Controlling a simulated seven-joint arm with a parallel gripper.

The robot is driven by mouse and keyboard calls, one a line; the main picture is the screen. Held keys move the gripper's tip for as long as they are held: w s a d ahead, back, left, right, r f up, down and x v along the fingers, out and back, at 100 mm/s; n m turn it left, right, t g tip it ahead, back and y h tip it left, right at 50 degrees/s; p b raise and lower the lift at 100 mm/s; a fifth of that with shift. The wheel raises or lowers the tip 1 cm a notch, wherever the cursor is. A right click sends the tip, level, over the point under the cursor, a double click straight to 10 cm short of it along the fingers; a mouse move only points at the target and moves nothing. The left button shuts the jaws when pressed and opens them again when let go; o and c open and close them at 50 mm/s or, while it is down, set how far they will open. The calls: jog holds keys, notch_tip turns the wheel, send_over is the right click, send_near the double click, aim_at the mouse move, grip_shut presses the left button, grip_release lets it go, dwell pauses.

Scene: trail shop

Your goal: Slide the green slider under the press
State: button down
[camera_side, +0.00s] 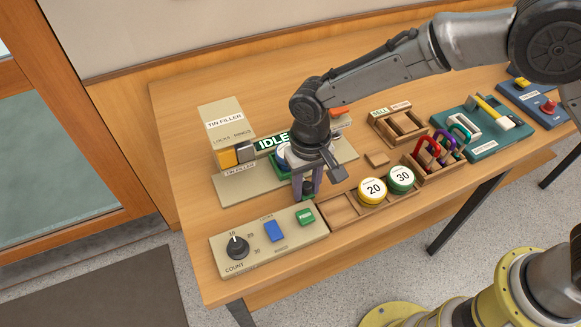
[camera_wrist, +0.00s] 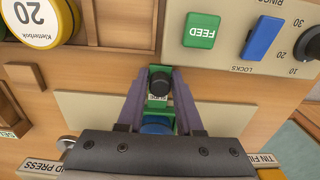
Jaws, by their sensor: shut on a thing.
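The green slider (camera_side: 277,168) lies on the tin filler base, partly hidden by my gripper. A blue and white round thing, probably a tin, sits on it. In the wrist view the slider (camera_wrist: 154,103) has a black knob (camera_wrist: 160,84) at its front end. My gripper (camera_side: 307,193) points down at the slider's front, and its fingers are shut around the knob in the wrist view (camera_wrist: 160,88). The press (camera_side: 340,121), with an orange part (camera_side: 339,111) on top, stands to the right, behind my gripper and mostly hidden. The slider is left of the press.
The tin filler (camera_side: 226,125) stands behind left, beside an IDLE sign (camera_side: 271,141). A control panel (camera_side: 268,243) with dial and buttons is in front. Trays with tins marked 20 (camera_side: 372,190) and 30 (camera_side: 401,179) and coloured carabiners (camera_side: 437,148) are to the right.

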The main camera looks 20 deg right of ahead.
aim_at(348, 180)
jog(key=shift+d, duration=5.2)
jog(key=c, duration=0.7)
grip_release()
jog(key=shift+r, duration=0.1)
jog(key=shift+r, duration=3.45)
